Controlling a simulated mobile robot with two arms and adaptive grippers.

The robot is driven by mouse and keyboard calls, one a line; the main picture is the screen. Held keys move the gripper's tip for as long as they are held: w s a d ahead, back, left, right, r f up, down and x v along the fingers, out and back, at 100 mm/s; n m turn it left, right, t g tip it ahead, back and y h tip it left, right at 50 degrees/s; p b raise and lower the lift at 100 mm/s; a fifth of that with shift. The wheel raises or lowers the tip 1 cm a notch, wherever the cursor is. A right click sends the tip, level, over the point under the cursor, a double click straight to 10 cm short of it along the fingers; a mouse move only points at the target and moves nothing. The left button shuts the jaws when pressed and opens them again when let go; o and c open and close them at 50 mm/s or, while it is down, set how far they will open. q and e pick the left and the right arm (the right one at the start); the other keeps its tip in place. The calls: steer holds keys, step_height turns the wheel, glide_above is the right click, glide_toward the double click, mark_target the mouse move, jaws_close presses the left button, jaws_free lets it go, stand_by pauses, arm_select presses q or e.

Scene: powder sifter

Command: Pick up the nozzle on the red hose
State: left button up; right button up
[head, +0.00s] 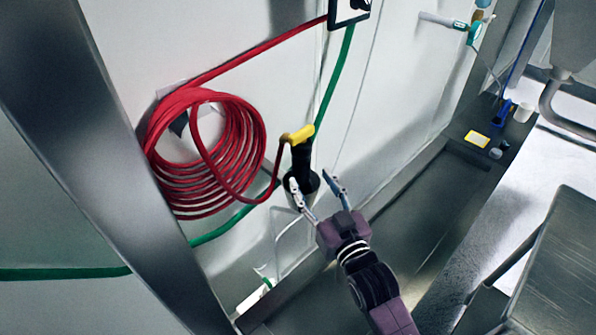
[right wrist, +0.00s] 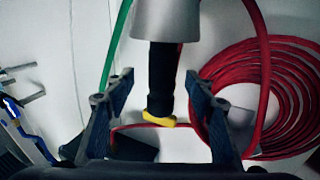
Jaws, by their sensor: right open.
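The nozzle (head: 301,155) has a black body and a yellow lever, and sits upright in a grey cup-like holder on the white wall. The red hose (head: 205,150) hangs coiled to its left, and its end runs to the yellow part. My right gripper (head: 313,184) is open, with its fingers close to the nozzle and its holder. In the right wrist view the nozzle (right wrist: 162,80) shows between the two open fingers (right wrist: 160,95), with the grey holder (right wrist: 166,18) at the top. I cannot tell whether a finger touches it. My left gripper is not in view.
A green hose (head: 335,85) runs down the wall behind the nozzle. A steel post (head: 110,150) stands at the left. A metal table (head: 560,270) is at right.

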mark_target(305, 172)
steer(key=shift+w+a+r, duration=0.3)
steer(key=shift+w, duration=0.1)
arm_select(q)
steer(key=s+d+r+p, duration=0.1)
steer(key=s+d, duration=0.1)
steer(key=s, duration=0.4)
arm_select(e)
steer(key=shift+w+a, duration=0.3)
steer(key=shift+w, duration=0.3)
steer(key=p+x, duration=0.1)
steer(key=x, duration=0.3)
steer(key=shift+f, duration=0.1)
steer(key=shift+c, duration=3)
jaws_close()
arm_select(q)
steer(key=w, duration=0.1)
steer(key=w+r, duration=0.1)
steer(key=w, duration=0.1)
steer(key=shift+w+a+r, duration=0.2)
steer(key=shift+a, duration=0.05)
